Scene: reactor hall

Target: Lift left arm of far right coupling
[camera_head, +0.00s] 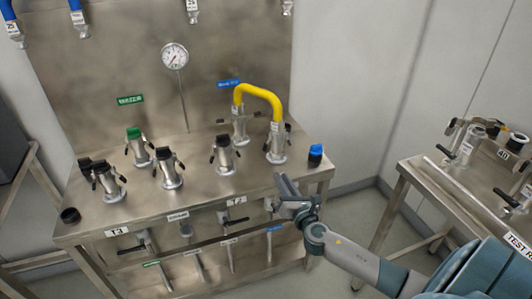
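The far right coupling (277,146) is a metal fitting on the steel bench, with one end of a yellow hose (260,90) on top. Its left arm (267,147) is a small dark lever at the coupling's side; its exact angle is too small to tell. The hose's other end sits on a second coupling (239,126) behind and to the left. My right gripper (283,187) is in front of and below the far right coupling, near the bench's front edge, apart from the coupling. Its finger gap is not clear. My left gripper is out of view.
Several black-capped couplings and a green-capped one (137,150) stand to the left. A blue-and-black cap (315,155) lies at the bench's right end. A pressure gauge (175,56) rises behind. A second bench (460,185) stands at right, with a floor gap between.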

